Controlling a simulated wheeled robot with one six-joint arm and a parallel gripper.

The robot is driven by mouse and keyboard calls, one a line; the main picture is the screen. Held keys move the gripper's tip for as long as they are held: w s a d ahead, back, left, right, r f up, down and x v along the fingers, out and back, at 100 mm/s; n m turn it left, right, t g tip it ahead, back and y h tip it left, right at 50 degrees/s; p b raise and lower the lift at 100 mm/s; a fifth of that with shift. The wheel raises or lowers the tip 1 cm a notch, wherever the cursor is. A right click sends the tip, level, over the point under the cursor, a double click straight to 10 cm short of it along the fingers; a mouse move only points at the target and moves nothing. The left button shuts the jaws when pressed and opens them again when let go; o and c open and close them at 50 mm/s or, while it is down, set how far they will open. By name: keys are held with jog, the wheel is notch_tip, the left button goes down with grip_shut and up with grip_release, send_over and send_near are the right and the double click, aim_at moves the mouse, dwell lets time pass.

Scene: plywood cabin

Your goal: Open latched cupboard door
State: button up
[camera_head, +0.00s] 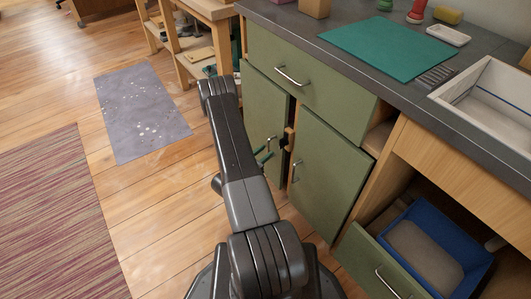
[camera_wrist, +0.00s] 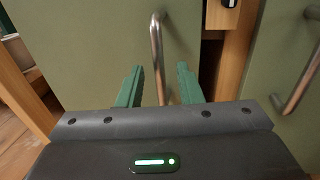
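The green cupboard has a left door (camera_head: 262,105) and a right door (camera_head: 325,165), each with a vertical metal handle. My gripper (camera_head: 264,156) is low in front of the left door, its green fingers near that door's handle (camera_head: 270,146). In the wrist view my gripper (camera_wrist: 160,70) is open, with the left door's handle (camera_wrist: 157,50) between the fingers and a gap on each side. I cannot tell whether the left door is slightly ajar.
A closed green drawer (camera_head: 305,78) is above the doors. The right door's handle (camera_wrist: 297,85) is right of my gripper. An open drawer with a blue tray (camera_head: 440,225) juts out at lower right.

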jog(key=shift+w+d, duration=0.4)
jog(key=shift+w, duration=0.05)
grip_shut()
